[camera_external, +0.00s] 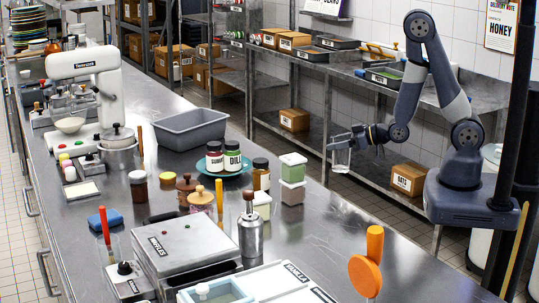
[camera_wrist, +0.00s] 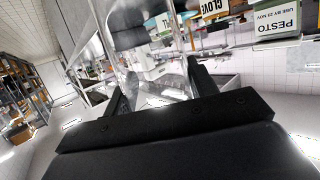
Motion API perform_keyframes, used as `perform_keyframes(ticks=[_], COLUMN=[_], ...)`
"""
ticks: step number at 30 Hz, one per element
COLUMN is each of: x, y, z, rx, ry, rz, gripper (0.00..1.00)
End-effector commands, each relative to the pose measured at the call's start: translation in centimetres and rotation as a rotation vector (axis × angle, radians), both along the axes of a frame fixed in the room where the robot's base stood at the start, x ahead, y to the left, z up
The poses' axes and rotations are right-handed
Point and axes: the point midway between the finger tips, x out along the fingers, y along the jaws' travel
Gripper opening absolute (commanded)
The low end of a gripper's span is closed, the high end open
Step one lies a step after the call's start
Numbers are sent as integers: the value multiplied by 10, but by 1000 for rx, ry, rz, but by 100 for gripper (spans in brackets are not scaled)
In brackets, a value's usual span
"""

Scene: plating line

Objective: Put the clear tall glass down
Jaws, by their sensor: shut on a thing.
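The clear tall glass (camera_external: 341,160) hangs from my gripper (camera_external: 340,142) in the external view, over the aisle between the steel counter and the wall shelving. It is off the counter and nothing seems to touch it from below. In the wrist view my gripper (camera_wrist: 158,90) has its two dark fingers on either side of the see-through glass (camera_wrist: 150,70). Its outline is hard to make out there against the bright background, and its exact tilt is unclear.
The steel counter (camera_external: 320,248) is crowded. It carries a grey tub (camera_external: 190,128), a teal plate (camera_external: 243,170) with jars, a steel press (camera_external: 185,250), a shaker bottle (camera_external: 251,235) and an orange tool (camera_external: 366,270). Bare steel shows right of the jars. Wall shelves hold trays and boxes (camera_external: 408,180).

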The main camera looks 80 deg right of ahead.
Motion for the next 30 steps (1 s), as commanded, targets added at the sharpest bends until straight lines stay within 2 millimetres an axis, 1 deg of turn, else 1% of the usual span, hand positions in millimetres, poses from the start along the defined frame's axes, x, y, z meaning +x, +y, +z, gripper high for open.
perform_keyframes(ticks=[1,6,17,23,27,30], x=[0,0,0,44,79,101], y=[0,0,0,1,3,5], z=[13,44,98,119,136,146], rx=[0,0,0,2,3,4], ry=[-9,-10,-8,-2,-3,-2], rz=[0,0,0,-34,-69,-96], gripper=[12,12,12,12,12,12])
